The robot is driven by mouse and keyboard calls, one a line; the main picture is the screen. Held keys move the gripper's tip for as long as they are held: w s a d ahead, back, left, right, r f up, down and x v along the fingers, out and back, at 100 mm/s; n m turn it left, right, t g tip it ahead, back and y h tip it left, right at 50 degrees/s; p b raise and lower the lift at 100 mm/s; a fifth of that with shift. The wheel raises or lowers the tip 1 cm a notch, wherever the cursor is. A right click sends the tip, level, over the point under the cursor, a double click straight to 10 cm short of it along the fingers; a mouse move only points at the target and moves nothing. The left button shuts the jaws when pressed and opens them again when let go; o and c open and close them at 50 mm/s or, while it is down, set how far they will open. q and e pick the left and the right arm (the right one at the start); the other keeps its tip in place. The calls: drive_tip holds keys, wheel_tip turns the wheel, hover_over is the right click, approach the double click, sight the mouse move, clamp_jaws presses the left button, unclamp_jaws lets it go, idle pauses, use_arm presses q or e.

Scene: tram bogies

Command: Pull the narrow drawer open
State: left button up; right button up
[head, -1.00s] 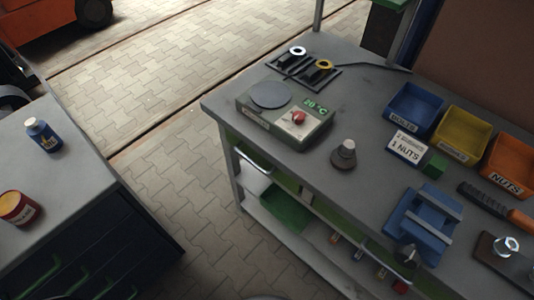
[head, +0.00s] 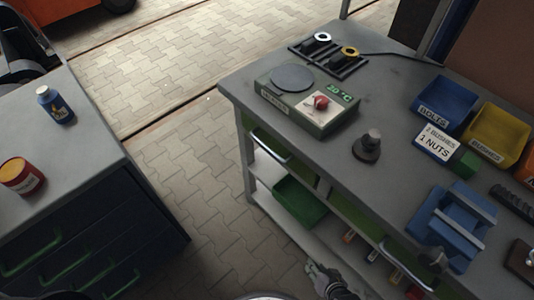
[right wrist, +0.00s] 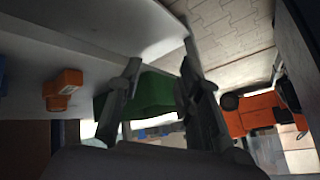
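The workbench (head: 300,150) has two green-fronted drawers under its top, each with a pale bar handle. The left one looks narrower; its front (head: 256,129) and handle (head: 270,148) show in the head view, and it looks shut. The wider drawer's handle (head: 408,264) is at lower right. My right gripper (head: 320,270) is at the bottom of the head view, in front of the bench, below and right of the narrow drawer's handle and apart from it. In the right wrist view its fingers (right wrist: 158,95) are spread with nothing between them. My left gripper is not in view.
A green bin (head: 298,203) stands on the bench's lower shelf. A dark cabinet (head: 90,240) stands left. Paved floor (head: 190,170) lies free between.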

drive_tip(key=w+a+r+m+t+y+b, duration=0.2)
drive_tip(key=w+a+r+m+t+b, duration=0.15)
drive_tip(key=w+a+r, duration=0.45)
drive_tip(key=m+t+y+b, duration=0.3)
drive_tip(key=m+t+b, duration=0.1)
drive_tip(key=m+t, duration=0.2)
approach(266, 145)
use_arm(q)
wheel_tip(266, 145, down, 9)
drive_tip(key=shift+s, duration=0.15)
use_arm(e)
drive_tip(key=x, duration=1)
drive_tip(key=shift+f, duration=0.4)
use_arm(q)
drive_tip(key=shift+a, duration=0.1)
use_arm(e)
drive_tip(key=shift+c, duration=0.3)
clamp_jaws()
